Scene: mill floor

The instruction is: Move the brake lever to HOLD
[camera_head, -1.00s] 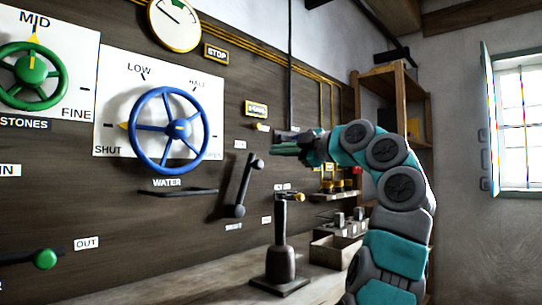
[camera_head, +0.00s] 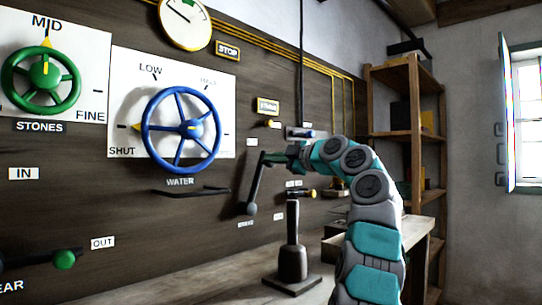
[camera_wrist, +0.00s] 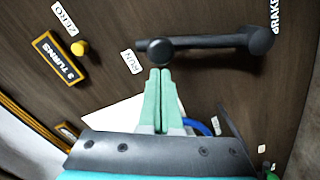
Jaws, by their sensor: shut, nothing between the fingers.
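The brake lever (camera_head: 256,184) is a dark bar on the panel. In the head view it stands nearly upright, leaning slightly right, its pivot low by a small label and its knob on top. My gripper (camera_head: 275,157) is just right of the knob, fingers pointing at it. In the wrist view the lever (camera_wrist: 208,43) lies across the top, its round knob (camera_wrist: 161,51) right ahead of my shut green fingertips (camera_wrist: 160,72). I cannot tell whether they touch. A RUN label (camera_wrist: 131,62) sits by the knob end, a BRAKE label (camera_wrist: 273,12) near the pivot. I cannot read a HOLD label.
A blue WATER wheel (camera_head: 181,129) and a green STONES wheel (camera_head: 41,76) are on the panel to the left. A dark post on a base (camera_head: 292,255) stands on the bench below my arm. Wooden shelves (camera_head: 414,140) stand behind at right.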

